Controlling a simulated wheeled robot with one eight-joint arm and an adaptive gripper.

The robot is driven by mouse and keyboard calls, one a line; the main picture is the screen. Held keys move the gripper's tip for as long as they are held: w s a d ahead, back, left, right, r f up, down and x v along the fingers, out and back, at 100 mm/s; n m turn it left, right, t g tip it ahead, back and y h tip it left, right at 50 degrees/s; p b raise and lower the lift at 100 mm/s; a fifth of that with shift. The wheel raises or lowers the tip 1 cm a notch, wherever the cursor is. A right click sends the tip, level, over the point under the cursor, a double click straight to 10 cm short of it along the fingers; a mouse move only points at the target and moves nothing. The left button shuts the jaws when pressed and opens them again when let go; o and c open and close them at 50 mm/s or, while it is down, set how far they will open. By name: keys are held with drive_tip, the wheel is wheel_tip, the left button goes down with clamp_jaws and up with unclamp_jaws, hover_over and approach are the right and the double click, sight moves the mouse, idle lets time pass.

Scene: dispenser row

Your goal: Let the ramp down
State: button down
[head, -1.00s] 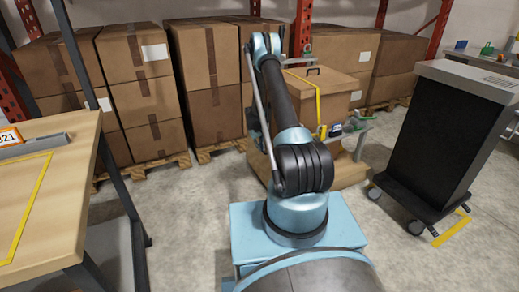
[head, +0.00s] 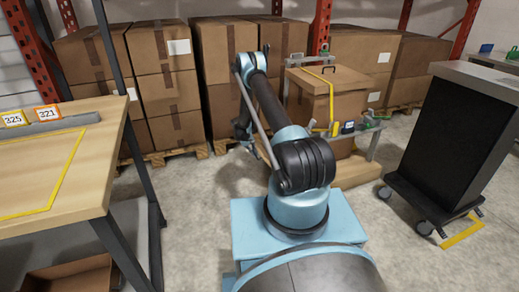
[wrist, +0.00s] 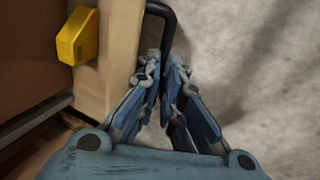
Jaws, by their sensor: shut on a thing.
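My gripper (wrist: 166,66) is shut on a black bar handle (wrist: 158,9) in the wrist view. The handle joins the edge of a pale wooden panel (wrist: 119,50), which I take to be the ramp. A yellow block, perhaps a latch (wrist: 77,38), is on the panel's left side, by a brown surface. In the head view my gripper (head: 243,135) is small and dark, left of a wooden crate (head: 312,103) with a handle on its lid. The ramp cannot be made out clearly there, and my arm covers part of the crate.
A workbench (head: 60,160) stands at the left. Stacked cartons (head: 165,95) on pallets line the back. A black wheeled cabinet (head: 445,140) is at the right, with a yellow floor mark (head: 463,233) by it. Bare floor (head: 200,200) lies left of my base.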

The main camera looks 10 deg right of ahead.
drive_tip(key=s+a+f, duration=0.1)
drive_tip(key=a+f, duration=0.3)
drive_tip(key=a, duration=0.1)
drive_tip(key=shift+s+a+f+y, duration=0.2)
drive_tip(key=shift+s+f+y, duration=0.05)
drive_tip(key=shift+s+y, duration=0.15)
drive_tip(key=c, duration=1.8)
unclamp_jaws()
drive_tip(key=f, duration=0.3)
drive_tip(key=shift+w+a, duration=0.15)
drive_tip(key=shift+w, duration=0.15)
drive_tip(key=shift+o, duration=0.6)
drive_tip(key=shift+w+d, duration=0.1)
drive_tip(key=shift+d, duration=0.1)
drive_tip(key=s+a+r, duration=0.4)
drive_tip(key=a+r, duration=1)
drive_tip(key=a, duration=0.1)
drive_tip(key=shift+a+r, duration=0.15)
drive_tip(key=shift+r, duration=0.2)
drive_tip(key=shift+r, duration=0.15)
drive_tip(key=w+v, duration=0.1)
drive_tip(key=v, duration=1)
drive_tip(key=shift+s+a+r, duration=0.2)
drive_tip(key=shift+s+r, duration=0.05)
drive_tip(key=shift+s, duration=0.25)
